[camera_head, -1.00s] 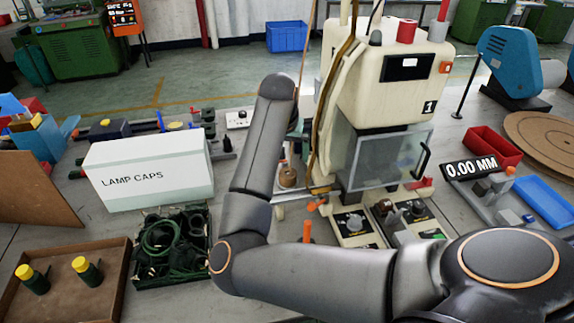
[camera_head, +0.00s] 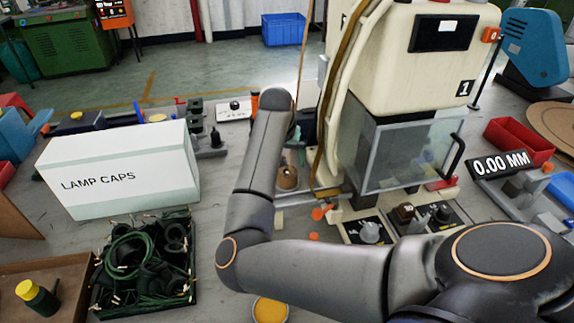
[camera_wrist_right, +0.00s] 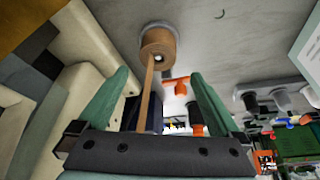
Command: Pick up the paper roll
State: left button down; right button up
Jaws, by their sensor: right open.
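The paper roll (camera_head: 287,178) is a small brown roll on a pale holder at the left side of the cream machine, just right of my right forearm. In the right wrist view the paper roll (camera_wrist_right: 157,42) sits against a pale disc, and a brown strip runs from it toward the gripper. My right gripper (camera_wrist_right: 160,76) is open, with its two green fingers apart. The roll lies beyond the fingertips, roughly centred between them, and nothing is seen gripped. In the head view my forearm hides most of this gripper. My left gripper is not in view.
The cream machine (camera_head: 430,85) with a clear guard (camera_head: 405,150) stands close right of the roll. A white lamp caps box (camera_head: 120,178) and a dark tray of green cables (camera_head: 98,290) are to the left. A red bin (camera_head: 518,140) is at right.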

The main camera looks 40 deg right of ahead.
aim_at(287, 172)
jog(key=shift+x, duration=1.05)
jog(key=x, duration=0.2)
jog(key=b+x, duration=0.1)
jog(key=x, duration=0.1)
jog(key=shift+s+f, duration=0.15)
jog(key=shift+s, duration=0.2)
jog(key=shift+w+d+f, duration=0.1)
jog(key=shift+w+f, duration=0.1)
jog(key=shift+f, duration=0.35)
jog(key=shift+c, duration=0.2)
jog(key=c, duration=1.4)
